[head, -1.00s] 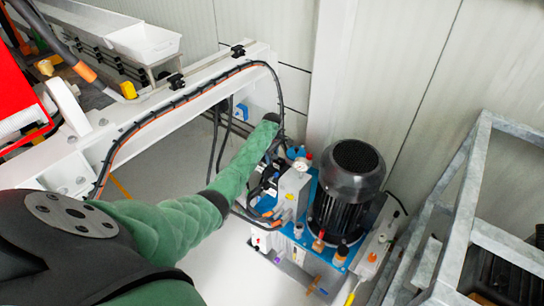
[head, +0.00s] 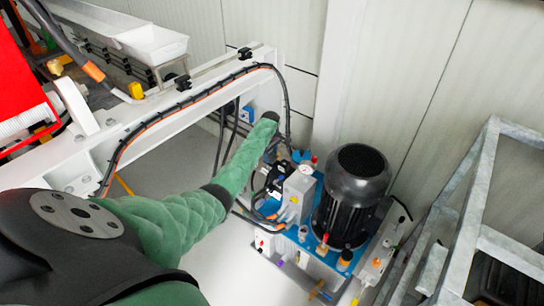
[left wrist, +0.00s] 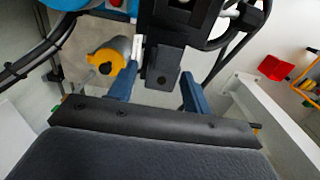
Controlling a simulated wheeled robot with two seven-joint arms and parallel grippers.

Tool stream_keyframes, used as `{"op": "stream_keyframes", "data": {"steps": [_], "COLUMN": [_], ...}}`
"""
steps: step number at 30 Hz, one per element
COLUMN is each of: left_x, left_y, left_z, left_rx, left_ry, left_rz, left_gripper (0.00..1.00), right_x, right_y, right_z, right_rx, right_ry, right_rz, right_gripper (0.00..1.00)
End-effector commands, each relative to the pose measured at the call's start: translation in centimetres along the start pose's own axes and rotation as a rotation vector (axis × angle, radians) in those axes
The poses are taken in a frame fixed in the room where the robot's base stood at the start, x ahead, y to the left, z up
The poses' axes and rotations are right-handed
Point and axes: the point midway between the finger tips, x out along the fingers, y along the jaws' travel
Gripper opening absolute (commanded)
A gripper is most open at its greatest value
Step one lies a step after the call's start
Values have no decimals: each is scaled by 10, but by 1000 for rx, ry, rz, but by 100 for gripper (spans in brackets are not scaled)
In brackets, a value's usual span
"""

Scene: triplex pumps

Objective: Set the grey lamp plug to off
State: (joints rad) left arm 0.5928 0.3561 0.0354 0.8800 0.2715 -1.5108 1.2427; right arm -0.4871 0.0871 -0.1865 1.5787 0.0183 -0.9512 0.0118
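In the left wrist view, a dark grey block-shaped plug (left wrist: 165,66) with a small round mark on its face is below a larger black block. I cannot tell its on or off state. The two blue fingers of my left gripper (left wrist: 158,80) stand apart on either side of it. The gripper is open, and I cannot tell whether a finger touches the plug. In the head view, my green left arm reaches to the valves and hoses beside the pump unit; its gripper (head: 274,150) is mostly hidden there. My right gripper is not in view.
A black motor (head: 350,195) stands on the blue-topped pump unit, beside a grey box (head: 297,195). Black hoses run close to my left gripper. A white beam (head: 150,125) lies left, and a grey metal frame (head: 465,225) right. A yellow-orange part (left wrist: 108,60) is near the left finger.

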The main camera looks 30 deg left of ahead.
Motion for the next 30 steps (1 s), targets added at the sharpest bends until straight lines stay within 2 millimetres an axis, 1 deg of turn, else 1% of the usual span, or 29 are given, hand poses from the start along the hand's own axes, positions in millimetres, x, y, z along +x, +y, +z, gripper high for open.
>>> {"op": "stream_keyframes", "data": {"steps": [7, 11, 14, 17, 18, 19, 24, 27, 30], "left_x": [1, -2, -12, -27, -34, -38, -62, -70, -75], "left_y": [0, 0, 0, 0, 1, 0, 0, 0, 0], "left_z": [2, 2, 2, 1, 1, 1, 1, 0, 0], "left_rx": [1, 1, 2, 1, 1, 1, 1, 1, 0], "left_ry": [-2, -2, -1, -1, -1, -1, -1, -1, -1], "left_rz": [-2, -1, 0, 1, 2, 1, 0, 0, -2], "left_gripper": [53, 53, 53, 53, 53, 53, 53, 53, 53], "right_x": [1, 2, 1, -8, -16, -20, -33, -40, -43], "right_y": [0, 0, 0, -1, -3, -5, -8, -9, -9], "right_z": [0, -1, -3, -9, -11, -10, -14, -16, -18], "right_rx": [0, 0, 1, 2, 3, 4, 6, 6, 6], "right_ry": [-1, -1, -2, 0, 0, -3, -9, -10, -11], "right_rz": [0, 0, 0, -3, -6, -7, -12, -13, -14], "right_gripper": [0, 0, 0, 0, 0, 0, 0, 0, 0]}}
